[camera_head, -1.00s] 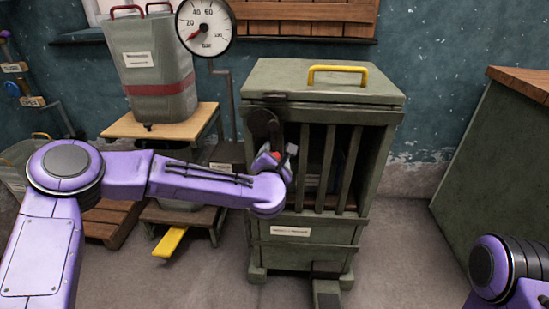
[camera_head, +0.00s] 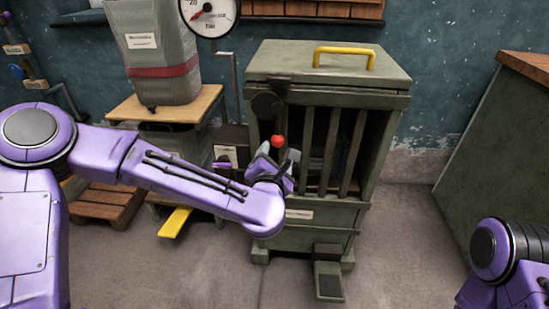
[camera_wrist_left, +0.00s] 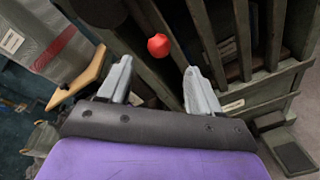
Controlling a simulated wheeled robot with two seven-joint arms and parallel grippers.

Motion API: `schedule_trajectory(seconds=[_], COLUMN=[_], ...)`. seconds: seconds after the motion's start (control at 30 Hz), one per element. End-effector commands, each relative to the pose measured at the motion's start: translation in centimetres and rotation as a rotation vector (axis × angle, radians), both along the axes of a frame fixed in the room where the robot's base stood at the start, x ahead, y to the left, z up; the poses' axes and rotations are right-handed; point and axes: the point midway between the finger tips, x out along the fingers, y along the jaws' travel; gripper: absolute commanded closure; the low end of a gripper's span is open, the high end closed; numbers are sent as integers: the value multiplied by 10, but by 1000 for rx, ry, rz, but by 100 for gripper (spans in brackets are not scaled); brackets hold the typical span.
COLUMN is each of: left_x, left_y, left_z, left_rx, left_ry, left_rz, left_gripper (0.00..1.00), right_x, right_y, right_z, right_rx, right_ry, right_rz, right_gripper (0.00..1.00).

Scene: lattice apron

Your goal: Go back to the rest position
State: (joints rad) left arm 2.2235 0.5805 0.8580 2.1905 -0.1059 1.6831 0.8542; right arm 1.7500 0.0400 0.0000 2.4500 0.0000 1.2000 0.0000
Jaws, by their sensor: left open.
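My left gripper (camera_head: 274,165) is in front of the green slatted cabinet (camera_head: 330,76), at the left side of its barred front. In the left wrist view its two grey fingers (camera_wrist_left: 160,84) are spread apart with nothing held between them. A red knob (camera_head: 278,141) shows just beyond the fingertips; in the left wrist view the red knob (camera_wrist_left: 158,45) lies past the gap between the fingers, apart from both. My right gripper is out of view; only part of my right arm shows at the lower right.
The cabinet has a yellow top handle (camera_head: 343,57) and a pedal (camera_head: 329,282) at its foot. A grey tank (camera_head: 160,75) stands on a wooden stand (camera_head: 187,107) at left, beside a gauge (camera_head: 208,14). A wood-topped counter (camera_head: 505,140) is at right. Floor between is clear.

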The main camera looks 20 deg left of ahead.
Motion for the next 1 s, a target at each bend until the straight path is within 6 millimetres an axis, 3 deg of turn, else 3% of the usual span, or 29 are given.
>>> schedule_trajectory(seconds=[0.27,0.37,0.43,0.57,0.6,0.7,0.8,0.9,1.0], left_x=[1,0,-11,-58,-77,-130,-186,-235,-279], left_y=[0,-7,-13,-8,-1,23,54,86,118], left_z=[0,-1,-39,-148,-179,-249,-300,-331,-350], left_rx=[8,134,392,796,897,1118,1284,1396,1472], left_ry=[1,24,118,348,417,587,738,866,981], left_rz=[-1,-61,-186,-426,-501,-689,-863,-1001,-1108], left_gripper=[36,36,36,36,36,36,36,36,36], right_x=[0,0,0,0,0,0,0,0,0], right_y=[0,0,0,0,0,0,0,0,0], right_z=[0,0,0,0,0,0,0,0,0], right_rx=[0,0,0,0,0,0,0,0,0], right_ry=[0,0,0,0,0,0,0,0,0], right_rz=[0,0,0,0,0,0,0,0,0], right_gripper=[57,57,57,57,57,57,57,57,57])
